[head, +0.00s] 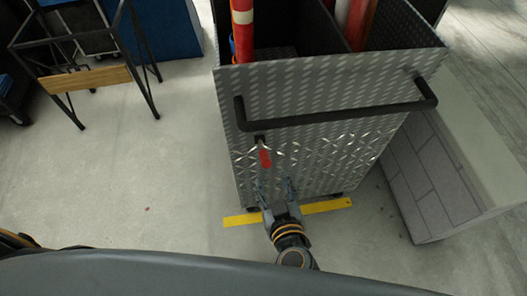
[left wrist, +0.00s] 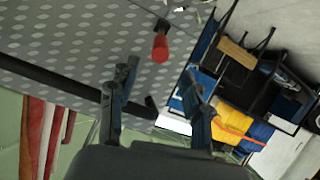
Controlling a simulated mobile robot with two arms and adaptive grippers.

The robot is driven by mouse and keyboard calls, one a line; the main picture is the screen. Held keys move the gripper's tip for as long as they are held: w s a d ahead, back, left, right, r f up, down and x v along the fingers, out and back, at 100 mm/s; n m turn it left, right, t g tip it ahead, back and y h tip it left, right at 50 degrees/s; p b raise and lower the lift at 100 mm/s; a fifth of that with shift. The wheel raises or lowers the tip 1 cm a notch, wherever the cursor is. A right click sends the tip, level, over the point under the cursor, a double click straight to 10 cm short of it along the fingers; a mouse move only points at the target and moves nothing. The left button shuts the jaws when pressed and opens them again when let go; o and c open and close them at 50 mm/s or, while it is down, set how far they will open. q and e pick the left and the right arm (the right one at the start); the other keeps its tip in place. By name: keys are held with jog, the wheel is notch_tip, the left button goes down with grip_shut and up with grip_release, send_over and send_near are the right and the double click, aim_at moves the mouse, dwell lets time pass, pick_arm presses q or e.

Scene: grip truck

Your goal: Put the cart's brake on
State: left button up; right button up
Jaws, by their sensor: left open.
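The cart (head: 320,95) is a grey diamond-plate box with a black push bar (head: 330,117) across its near side. Below the bar, a red-handled brake lever (head: 264,157) hangs from a small dark mount and points down. My left gripper (head: 275,186) is open and empty, just below the lever and close to the cart's panel. In the left wrist view the red handle (left wrist: 160,46) lies beyond the gap between the open fingertips of my left gripper (left wrist: 160,68), and they look apart from it. My right gripper is not seen.
Yellow tape (head: 325,206) marks the floor at the cart's base. A pale block-like box (head: 430,175) stands close on the cart's right. A black frame with a wooden board (head: 85,79) stands at upper left. The floor left of the cart is mostly clear.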

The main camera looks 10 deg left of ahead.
aim_at(263, 153)
pick_arm(q)
jog(key=p+x, duration=0.1)
jog(key=x, duration=1.2)
jog(key=shift+w+a, duration=0.1)
jog(key=shift+a, duration=0.05)
grip_shut()
